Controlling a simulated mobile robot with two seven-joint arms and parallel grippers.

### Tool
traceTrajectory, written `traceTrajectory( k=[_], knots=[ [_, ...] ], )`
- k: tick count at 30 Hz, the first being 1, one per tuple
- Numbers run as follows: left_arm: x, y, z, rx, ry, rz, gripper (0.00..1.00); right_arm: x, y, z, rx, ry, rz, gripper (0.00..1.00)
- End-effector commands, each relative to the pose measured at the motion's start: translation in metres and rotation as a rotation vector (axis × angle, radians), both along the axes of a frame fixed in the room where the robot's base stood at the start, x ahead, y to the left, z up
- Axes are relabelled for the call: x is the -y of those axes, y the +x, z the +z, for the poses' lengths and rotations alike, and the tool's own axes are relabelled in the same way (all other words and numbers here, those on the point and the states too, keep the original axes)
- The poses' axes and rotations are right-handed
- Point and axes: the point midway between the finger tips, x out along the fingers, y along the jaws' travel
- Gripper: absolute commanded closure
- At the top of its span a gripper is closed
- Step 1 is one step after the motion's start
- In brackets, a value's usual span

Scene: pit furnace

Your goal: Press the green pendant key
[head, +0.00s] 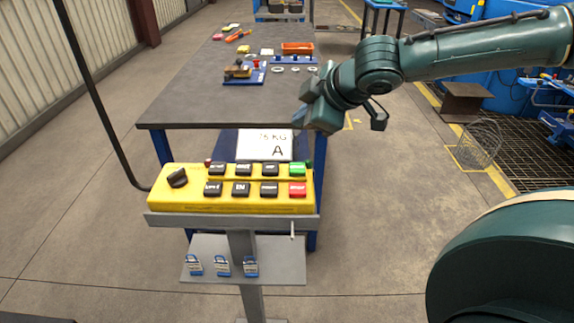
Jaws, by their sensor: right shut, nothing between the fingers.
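The green pendant key (297,169) is at the right end of the upper row of keys on the yellow pendant box (234,206). A red key (297,189) sits just below it, and black keys fill the rest of both rows. My right gripper (301,122) is shut and empty. In the picture it appears above the green key, apart from it, with its tip near the front right corner of the table. The green key is in clear view. My left gripper is not in view.
The pendant box stands on a grey post with a shelf (209,265) holding blue padlocks. A black cable rises at its left. Behind is a grey-topped table (190,85) with small fixtures and an orange tray (297,48).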

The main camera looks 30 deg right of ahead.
Motion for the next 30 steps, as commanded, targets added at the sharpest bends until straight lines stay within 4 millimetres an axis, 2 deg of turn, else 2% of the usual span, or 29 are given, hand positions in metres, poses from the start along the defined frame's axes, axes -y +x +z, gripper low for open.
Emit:
traceTrajectory(
  k=[11, 14, 24, 30],
  knots=[
    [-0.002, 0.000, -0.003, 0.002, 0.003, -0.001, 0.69, 0.000, 0.000, -0.003, 0.000, 0.000, 0.000, 1.00],
    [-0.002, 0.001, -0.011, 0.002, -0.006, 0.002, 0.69, 0.000, 0.000, -0.012, 0.000, 0.000, 0.000, 1.00],
    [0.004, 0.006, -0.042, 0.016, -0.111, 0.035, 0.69, 0.000, 0.000, -0.063, 0.000, 0.001, 0.000, 1.00],
    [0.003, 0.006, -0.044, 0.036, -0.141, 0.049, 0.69, 0.000, 0.000, -0.081, 0.000, -0.001, 0.001, 1.00]
  ],
)
